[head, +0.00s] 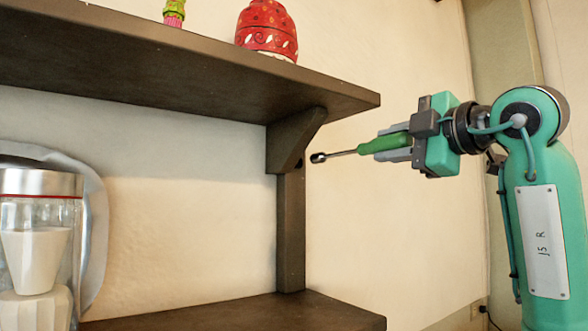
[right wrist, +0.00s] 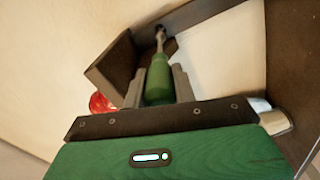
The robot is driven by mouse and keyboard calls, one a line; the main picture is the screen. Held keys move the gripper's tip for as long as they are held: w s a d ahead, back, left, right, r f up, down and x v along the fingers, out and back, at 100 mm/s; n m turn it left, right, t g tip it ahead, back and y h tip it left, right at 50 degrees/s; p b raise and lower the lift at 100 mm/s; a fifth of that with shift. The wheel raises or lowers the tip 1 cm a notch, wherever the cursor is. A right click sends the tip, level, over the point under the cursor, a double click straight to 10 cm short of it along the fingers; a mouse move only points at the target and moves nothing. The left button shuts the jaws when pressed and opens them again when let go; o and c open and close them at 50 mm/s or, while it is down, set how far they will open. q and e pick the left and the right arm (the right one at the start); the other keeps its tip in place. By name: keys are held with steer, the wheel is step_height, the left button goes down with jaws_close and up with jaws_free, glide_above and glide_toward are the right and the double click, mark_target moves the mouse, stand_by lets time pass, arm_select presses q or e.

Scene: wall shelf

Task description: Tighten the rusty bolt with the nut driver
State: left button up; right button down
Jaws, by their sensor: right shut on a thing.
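The nut driver (head: 385,143) has a green handle, a thin metal shaft and a dark socket tip. My right gripper (head: 388,147) is shut on its handle, and the shaft points left toward the shelf bracket (head: 292,140). In the right wrist view the green handle (right wrist: 158,82) sits between the two grey fingers. In the head view the socket tip is just right of the bracket, with a small gap showing between them. A small dark round spot on the bracket's side may be the rusty bolt; I cannot tell for sure. My left gripper is not in view.
The upper shelf board (head: 190,85) carries a red patterned jar (head: 267,32) and a small green and pink object (head: 174,12). A lower board (head: 240,314) lies below. A glass-and-metal appliance (head: 40,245) stands at left. The wall right of the bracket is clear.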

mark_target(411, 141)
steer(key=b+v, duration=0.1)
steer(key=v, duration=0.3)
steer(key=shift+s+d, duration=0.15)
steer(key=shift+s, duration=0.05)
steer(key=shift+s+d+f+b, duration=0.25)
steer(key=shift+s+d+b, duration=0.4)
steer(key=shift+s+d, duration=0.55)
steer(key=shift+r, duration=0.1)
